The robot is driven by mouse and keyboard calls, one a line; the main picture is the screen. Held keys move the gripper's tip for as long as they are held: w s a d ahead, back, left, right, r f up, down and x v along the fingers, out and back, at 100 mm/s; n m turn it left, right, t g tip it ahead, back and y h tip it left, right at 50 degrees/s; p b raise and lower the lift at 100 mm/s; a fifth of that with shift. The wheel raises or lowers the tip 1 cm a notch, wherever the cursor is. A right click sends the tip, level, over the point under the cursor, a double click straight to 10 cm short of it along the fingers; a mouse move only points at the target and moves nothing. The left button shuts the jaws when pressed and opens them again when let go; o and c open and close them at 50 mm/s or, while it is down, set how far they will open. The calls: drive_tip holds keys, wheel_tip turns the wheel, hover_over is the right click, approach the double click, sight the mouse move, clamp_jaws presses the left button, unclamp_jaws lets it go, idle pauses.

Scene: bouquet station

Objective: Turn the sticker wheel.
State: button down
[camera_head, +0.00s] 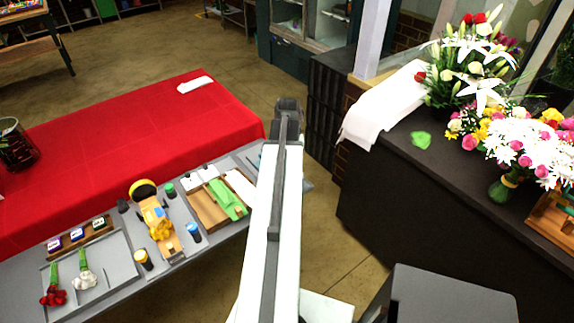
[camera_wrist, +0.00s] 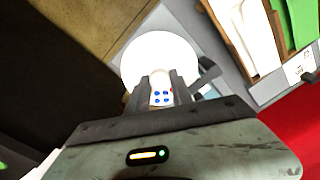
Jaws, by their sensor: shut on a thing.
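In the wrist view, the sticker wheel (camera_wrist: 150,48) appears as a round white disc at the edge of the grey bench. A white knob (camera_wrist: 161,88) with several blue dots and one red dot stands in front of it. My gripper (camera_wrist: 161,80) is shut on this knob, with one dark finger on each side. In the head view my arm runs up the middle of the picture. It hides the wheel, the knob and the fingertips there.
The grey bench (camera_head: 105,265) carries an orange device (camera_head: 157,222), a wooden box (camera_head: 207,208) with a green strip (camera_head: 228,200), and red roses (camera_head: 54,296). A red-covered table (camera_head: 130,125) lies behind. A dark counter (camera_head: 440,185) with bouquets stands right; floor shows between.

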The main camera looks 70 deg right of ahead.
drive_tip(key=n, duration=0.4)
drive_tip(key=shift+s+a, duration=0.1)
drive_tip(key=shift+s, duration=0.1)
drive_tip(key=shift+n, duration=1.8)
drive_tip(key=c, duration=1.4)
unclamp_jaws()
drive_tip(key=shift+r, duration=0.15)
